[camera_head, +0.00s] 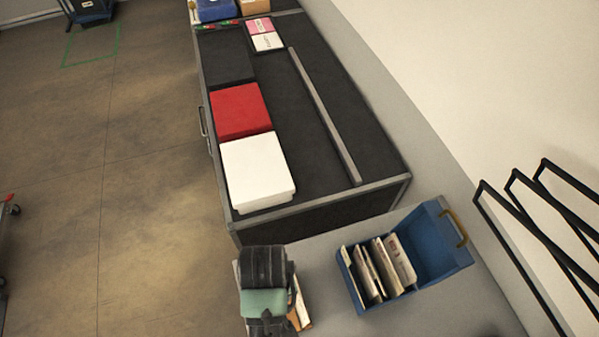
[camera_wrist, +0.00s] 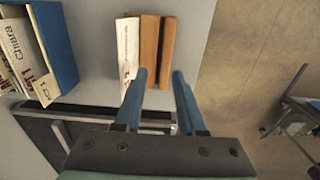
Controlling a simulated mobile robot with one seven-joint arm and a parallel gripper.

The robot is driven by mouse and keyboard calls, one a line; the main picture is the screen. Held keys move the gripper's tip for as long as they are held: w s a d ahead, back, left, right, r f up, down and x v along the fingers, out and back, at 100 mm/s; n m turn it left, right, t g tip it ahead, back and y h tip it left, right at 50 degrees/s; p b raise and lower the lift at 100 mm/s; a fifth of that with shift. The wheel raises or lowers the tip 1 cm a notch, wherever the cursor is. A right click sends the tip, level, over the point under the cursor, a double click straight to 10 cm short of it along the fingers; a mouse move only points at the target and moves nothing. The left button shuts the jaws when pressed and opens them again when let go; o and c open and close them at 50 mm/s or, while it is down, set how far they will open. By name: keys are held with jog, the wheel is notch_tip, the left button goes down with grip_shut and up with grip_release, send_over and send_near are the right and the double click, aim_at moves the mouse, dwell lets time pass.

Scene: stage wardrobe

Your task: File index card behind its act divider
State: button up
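In the wrist view, my gripper (camera_wrist: 160,74) is open, with its two blue fingers apart and nothing between them that I can make out. Just past the fingertips is a brown wooden holder (camera_wrist: 150,45) with a white index card (camera_wrist: 128,48) along its left side; the card's lettering is unreadable. The left finger overlaps the holder in this view; contact cannot be told. The blue card box (camera_head: 437,245) stands open at lower right in the head view, holding several cards and dividers (camera_head: 380,268). In the wrist view, its tabs (camera_wrist: 42,90) include "ACT 1" and "Chiara".
A black case-like bench (camera_head: 330,160) carries a red box (camera_head: 240,111), a white box (camera_head: 257,172) and pink and white labels (camera_head: 262,34). Black metal rails (camera_head: 520,230) stand at right. The grey counter (camera_head: 340,322) is clear between holder and card box.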

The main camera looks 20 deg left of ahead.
notch_tip(320, 180, up, 9)
jog(key=p, duration=0.3)
jog(key=w+r+m+t+y+b, duration=0.1)
jog(key=w+r+t+b, duration=0.3)
jog(key=w, duration=0.5)
jog(key=w+r+m+t+y+b, duration=0.1)
jog(key=w+r+t+b, duration=0.2)
jog(key=w+r+t, duration=0.35)
jog(key=w+d+r+m+t+b, duration=0.15)
jog(key=w+r+t, duration=0.45)
jog(key=r, duration=0.8)
jog(key=s+d+r+m+t, duration=0.1)
jog(key=s+d+r+t, duration=0.1)
jog(key=r, duration=0.8)
jog(key=s+d+r+m+t+h, duration=0.1)
jog(key=s+d+r+t, duration=0.2)
jog(key=r, duration=0.7)
jog(key=s+d+r+m+t+h, duration=0.1)
jog(key=s+d+r+t, duration=0.2)
jog(key=r, duration=0.7)
jog(key=s+t, duration=0.2)
jog(key=t, duration=0.1)
jog(key=shift+s, duration=0.25)
